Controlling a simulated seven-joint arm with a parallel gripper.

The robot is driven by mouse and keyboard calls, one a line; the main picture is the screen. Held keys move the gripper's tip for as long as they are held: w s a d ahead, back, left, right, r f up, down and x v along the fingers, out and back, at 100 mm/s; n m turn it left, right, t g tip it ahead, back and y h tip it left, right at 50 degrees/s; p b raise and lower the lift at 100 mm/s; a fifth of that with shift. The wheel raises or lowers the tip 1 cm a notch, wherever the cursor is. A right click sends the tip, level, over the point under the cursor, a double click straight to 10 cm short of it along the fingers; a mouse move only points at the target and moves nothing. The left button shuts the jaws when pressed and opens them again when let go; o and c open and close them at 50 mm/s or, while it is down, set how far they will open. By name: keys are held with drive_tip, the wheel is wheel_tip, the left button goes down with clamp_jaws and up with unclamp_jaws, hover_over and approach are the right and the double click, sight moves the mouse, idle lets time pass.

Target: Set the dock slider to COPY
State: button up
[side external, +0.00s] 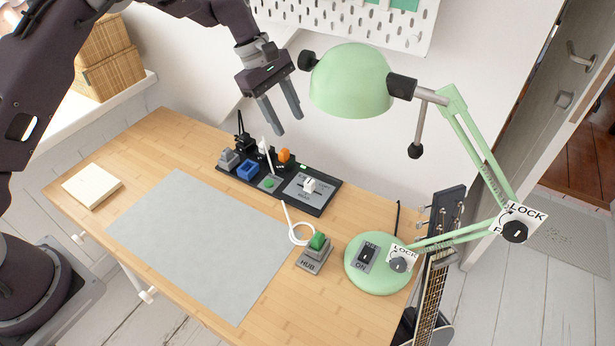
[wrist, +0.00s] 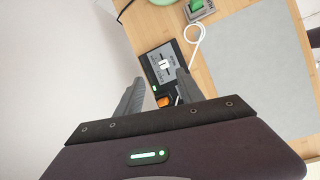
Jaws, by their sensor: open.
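The black dock (side external: 322,198) lies along the back of the wooden desk. Its slider is a white knob (side external: 309,185) on a grey labelled plate (side external: 299,195) at the dock's right end; the labels are too small to read surely. In the wrist view the slider knob (wrist: 164,64) shows beyond my fingers, near the middle of its plate. My gripper (side external: 283,118) is open and empty, in the air above and behind the dock, apart from it. In the wrist view my gripper's fingers (wrist: 160,95) are spread, and they and the gripper body hide part of the dock.
A green lamp (side external: 350,85) overhangs the right side, its base (side external: 377,280) on the desk. A hub (side external: 315,256) with a green switch and white cable sits before the dock. An orange part (side external: 284,156) and a blue part (side external: 247,170) are on the dock. The grey mat (side external: 195,240) is clear.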

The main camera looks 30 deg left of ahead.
sight(309, 181)
drive_tip(key=d+f+n, duration=0.1)
drive_tip(key=f, duration=0.5)
drive_tip(key=w+d+f, duration=0.1)
drive_tip(key=f, duration=0.5)
drive_tip(key=w+d+f+n+g, duration=0.1)
drive_tip(key=d+f, duration=0.1)
drive_tip(key=f, duration=0.5)
drive_tip(key=shift+w+f+n, duration=0.1)
drive_tip(key=shift+n, duration=0.2)
clamp_jaws()
